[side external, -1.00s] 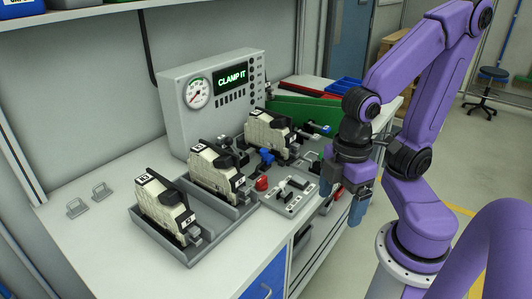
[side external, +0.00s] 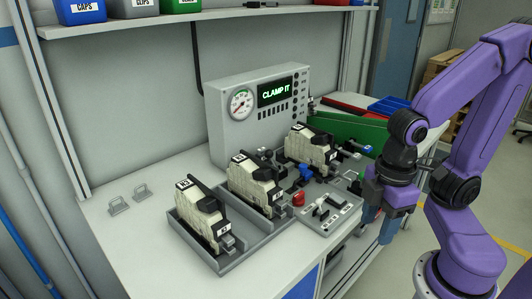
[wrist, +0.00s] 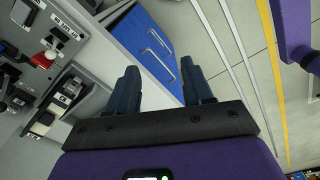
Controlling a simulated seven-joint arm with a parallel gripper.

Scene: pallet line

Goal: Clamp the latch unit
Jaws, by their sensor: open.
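A cream-and-black latch unit (side external: 308,148) sits in the fixture in front of the grey tester (side external: 226,140), whose screen reads "CLAMP IT". A blue-tipped part (side external: 305,173) is at the fixture's near side, and another blue tip (side external: 350,147) is at its right. I cannot tell whether the clamp is closed. Two similar units, a left one (side external: 197,215) and a right one (side external: 255,185), stand in the grey tray (side external: 232,257). My gripper (side external: 379,226) is pointing down, to the right of the bench edge. In the wrist view its fingers (wrist: 160,88) are apart with nothing between them.
A grey switch plate (side external: 345,212) and a red knob (side external: 298,199) lie between the fixture and my gripper. A green panel (side external: 350,130) and blue bins (side external: 390,104) are behind. Blue drawers (wrist: 150,45) and open floor show beneath my gripper.

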